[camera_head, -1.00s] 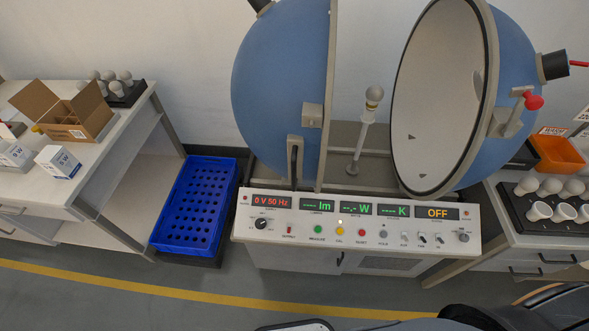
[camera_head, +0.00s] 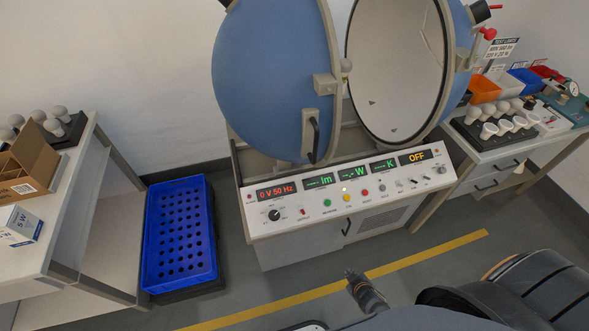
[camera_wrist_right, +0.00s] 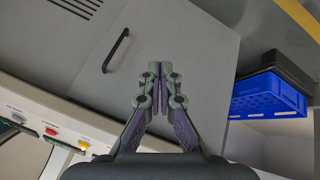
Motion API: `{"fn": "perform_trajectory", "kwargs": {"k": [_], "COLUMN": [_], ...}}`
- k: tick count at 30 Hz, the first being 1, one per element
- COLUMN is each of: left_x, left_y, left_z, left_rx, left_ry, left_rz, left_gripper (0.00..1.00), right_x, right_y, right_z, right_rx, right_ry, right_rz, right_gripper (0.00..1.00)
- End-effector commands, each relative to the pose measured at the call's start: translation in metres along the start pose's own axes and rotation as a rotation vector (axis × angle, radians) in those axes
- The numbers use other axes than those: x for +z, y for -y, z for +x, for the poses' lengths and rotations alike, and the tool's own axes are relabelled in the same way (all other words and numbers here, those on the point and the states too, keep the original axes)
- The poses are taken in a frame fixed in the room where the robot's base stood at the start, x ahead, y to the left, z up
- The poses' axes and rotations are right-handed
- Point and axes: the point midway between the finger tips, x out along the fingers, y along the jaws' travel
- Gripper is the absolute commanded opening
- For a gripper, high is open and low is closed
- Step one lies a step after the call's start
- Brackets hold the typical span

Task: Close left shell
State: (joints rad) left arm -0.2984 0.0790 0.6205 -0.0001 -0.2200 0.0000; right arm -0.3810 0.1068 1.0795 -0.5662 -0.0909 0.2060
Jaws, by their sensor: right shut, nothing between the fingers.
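The left shell (camera_head: 268,75) is a large blue hemisphere above the control bench, with a black handle (camera_head: 314,141) low on its rim side. The right shell (camera_head: 397,70) stands opposite, its pale hollow inside facing the left shell. A gap separates the two. A bulb (camera_head: 346,65) shows at the left shell's edge; its post is mostly hidden. My right gripper (camera_head: 351,273) is shut and empty, low in front of the bench and well away from the handle. In the right wrist view its fingertips (camera_wrist_right: 161,68) meet before the grey cabinet front (camera_wrist_right: 190,40). My left gripper is not in view.
The control panel (camera_head: 350,190) juts out below the shells. A blue crate (camera_head: 180,272) stands on the floor to its left, beside a table with cartons (camera_head: 25,170) and bulbs. A table with a bulb tray (camera_head: 498,137) stands at right.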

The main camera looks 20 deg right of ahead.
Motion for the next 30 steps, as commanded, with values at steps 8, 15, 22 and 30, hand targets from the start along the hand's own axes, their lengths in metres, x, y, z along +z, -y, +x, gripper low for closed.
{"fn": "perform_trajectory", "kwargs": {"k": [8,15,22,30], "left_x": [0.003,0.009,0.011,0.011], "left_y": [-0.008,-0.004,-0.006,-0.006], "left_z": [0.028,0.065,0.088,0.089], "left_rx": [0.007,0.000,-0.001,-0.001], "left_ry": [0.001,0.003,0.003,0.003], "left_rz": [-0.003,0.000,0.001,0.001], "left_gripper": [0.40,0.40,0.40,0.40], "right_x": [-0.129,-0.281,-0.361,-0.375], "right_y": [-0.040,-0.060,-0.062,-0.065], "right_z": [-0.015,-0.111,-0.231,-0.259], "right_rx": [0.122,0.324,0.555,0.617], "right_ry": [-0.333,-0.716,-0.891,-0.900], "right_rz": [-0.267,-0.684,-1.052,-1.127], "right_gripper": [0.00,0.00,0.00,0.00]}}
